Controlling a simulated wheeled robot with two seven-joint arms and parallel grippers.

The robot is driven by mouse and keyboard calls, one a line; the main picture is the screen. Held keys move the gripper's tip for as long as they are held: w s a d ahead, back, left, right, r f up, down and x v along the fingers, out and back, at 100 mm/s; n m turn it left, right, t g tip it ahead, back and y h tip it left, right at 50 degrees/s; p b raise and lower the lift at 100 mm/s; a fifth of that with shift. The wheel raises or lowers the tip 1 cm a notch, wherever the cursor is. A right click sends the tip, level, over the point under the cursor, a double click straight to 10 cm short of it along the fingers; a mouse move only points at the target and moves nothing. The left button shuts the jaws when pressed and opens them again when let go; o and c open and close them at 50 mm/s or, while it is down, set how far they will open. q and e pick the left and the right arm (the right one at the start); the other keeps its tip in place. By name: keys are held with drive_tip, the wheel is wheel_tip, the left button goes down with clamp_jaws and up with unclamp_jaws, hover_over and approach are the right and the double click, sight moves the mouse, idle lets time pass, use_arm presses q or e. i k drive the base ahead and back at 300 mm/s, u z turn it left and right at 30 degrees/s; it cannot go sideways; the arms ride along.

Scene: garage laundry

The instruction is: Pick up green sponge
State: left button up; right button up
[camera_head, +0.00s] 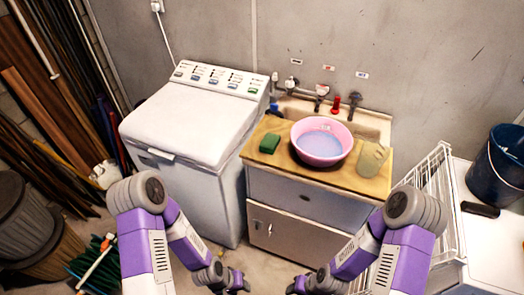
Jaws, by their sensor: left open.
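The green sponge (270,143) lies on the left part of a wooden board (265,158) on the sink cabinet. It is left of a pink basin (320,142) and apart from it. My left gripper (240,281) is open and empty, low in front of the cabinet, well below and nearer than the sponge. My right gripper (294,286) is at the bottom edge, to the right of the left one. It is small and partly cut off, so its jaws are unclear. Neither gripper touches the sponge.
A white washing machine (185,125) stands left of the cabinet. A translucent jug (372,158) is right of the basin, and taps (321,95) rise behind it. A white wire rack (432,178) and a dark bucket (497,160) are at the right. The board's front left is clear.

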sight(270, 143)
drive_tip(key=u, duration=0.85)
drive_tip(key=i, duration=0.8)
drive_tip(key=z, duration=0.95)
